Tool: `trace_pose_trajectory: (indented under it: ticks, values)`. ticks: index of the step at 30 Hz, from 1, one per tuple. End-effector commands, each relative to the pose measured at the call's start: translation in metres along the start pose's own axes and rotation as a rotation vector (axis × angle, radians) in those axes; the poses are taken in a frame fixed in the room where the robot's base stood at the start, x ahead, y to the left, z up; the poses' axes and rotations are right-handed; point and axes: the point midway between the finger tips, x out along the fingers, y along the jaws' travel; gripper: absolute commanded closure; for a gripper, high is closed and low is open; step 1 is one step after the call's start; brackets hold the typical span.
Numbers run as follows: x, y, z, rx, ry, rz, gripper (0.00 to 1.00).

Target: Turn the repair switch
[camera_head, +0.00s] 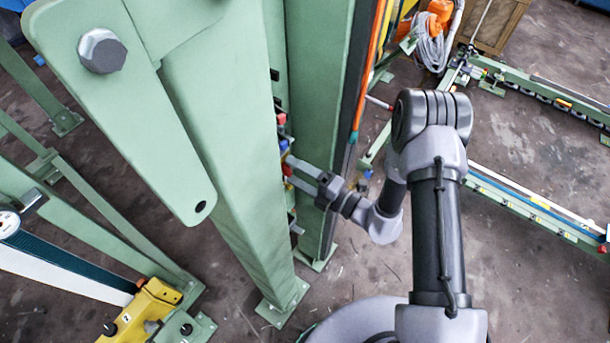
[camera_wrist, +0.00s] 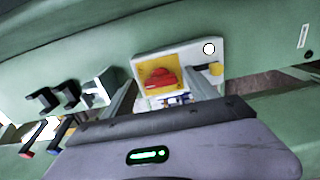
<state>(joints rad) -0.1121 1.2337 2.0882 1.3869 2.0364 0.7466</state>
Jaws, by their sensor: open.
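The likely repair switch, a red knob (camera_wrist: 160,78) on a yellow plate, shows in the wrist view. It is on a pale panel (camera_wrist: 213,62) set against green metal. My gripper (camera_wrist: 163,93) is open, with one finger on each side of the view below the knob. The knob appears between the fingers' lines, and I see no grip on it. In the head view my gripper (camera_head: 289,172) reaches left to the controls on the green machine column. The knob cannot be clearly made out there, and the fingertips are partly lost among small parts.
The green column (camera_head: 225,150) stands close left of my arm. Green rails (camera_head: 535,205) run across the floor at right.

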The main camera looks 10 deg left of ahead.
Motion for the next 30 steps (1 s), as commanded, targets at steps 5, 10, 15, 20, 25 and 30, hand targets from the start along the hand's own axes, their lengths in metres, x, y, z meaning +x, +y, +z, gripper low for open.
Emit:
trace_pose_trajectory:
  ticks: [5, 10, 15, 20, 25, 30]
  values:
    - [-0.004, 0.000, 0.001, 0.000, -0.001, -0.001, 0.33]
    - [-0.041, 0.000, 0.002, 0.003, -0.008, -0.001, 0.33]
    - [-0.101, 0.000, 0.003, 0.002, -0.011, 0.000, 0.33]
    - [-0.146, 0.000, 0.002, 0.001, -0.008, 0.001, 0.33]
    - [-0.170, 0.000, 0.000, 0.000, -0.002, 0.000, 0.33]
    - [-0.175, 0.000, 0.000, 0.000, 0.000, 0.000, 0.33]
